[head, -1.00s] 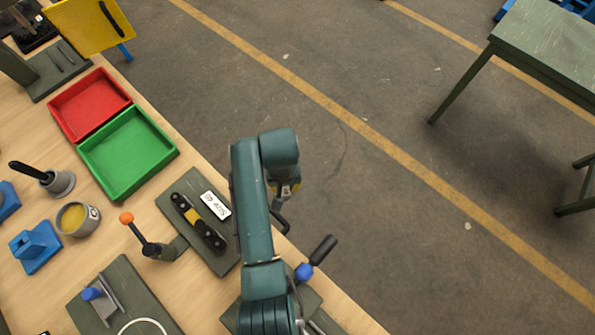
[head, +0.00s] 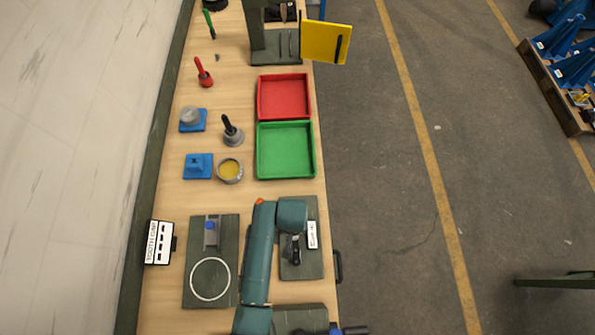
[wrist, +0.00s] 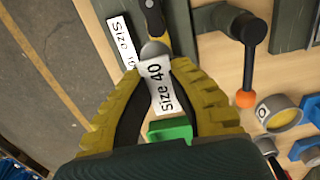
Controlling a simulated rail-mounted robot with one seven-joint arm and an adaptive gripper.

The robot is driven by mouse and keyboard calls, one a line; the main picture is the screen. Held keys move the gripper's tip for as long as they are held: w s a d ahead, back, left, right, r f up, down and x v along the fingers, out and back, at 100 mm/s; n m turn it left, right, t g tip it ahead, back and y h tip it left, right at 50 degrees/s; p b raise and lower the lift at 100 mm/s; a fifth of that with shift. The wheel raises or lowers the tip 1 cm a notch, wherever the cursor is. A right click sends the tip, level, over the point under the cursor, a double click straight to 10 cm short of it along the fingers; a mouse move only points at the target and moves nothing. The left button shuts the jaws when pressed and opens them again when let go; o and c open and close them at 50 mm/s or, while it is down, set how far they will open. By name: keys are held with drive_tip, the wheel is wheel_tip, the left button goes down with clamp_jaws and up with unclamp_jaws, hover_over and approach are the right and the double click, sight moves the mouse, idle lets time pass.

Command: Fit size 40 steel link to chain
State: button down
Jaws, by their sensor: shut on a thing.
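The chain (wrist: 153,18), black with a yellow part, lies on a dark green plate, partly in view at the top of the wrist view. My gripper (wrist: 157,72) has yellow ribbed fingers shut on the steel link (wrist: 161,86), a pale piece marked "Size 40". The link's tip is close to the chain; whether they touch I cannot tell.
A lever with an orange knob (wrist: 245,98) stands beside the plate. A green tray (head: 286,150) and a red tray (head: 284,97) lie beyond it. A plate with a white ring (head: 210,279) is to the left. A cup of yellow stuff (head: 230,170) stands farther off.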

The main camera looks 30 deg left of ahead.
drive_tip(key=shift+s+d, duration=0.1)
drive_tip(key=shift+d, duration=0.05)
wheel_tip(320, 180, down, 6)
drive_tip(key=b, duration=0.4)
drive_tip(key=shift+f+b, duration=1.3)
drive_tip(key=shift+f, duration=0.85)
idle(1.9)
drive_tip(key=c, duration=1.1)
unclamp_jaws()
wheel_tip(320, 180, up, 12)
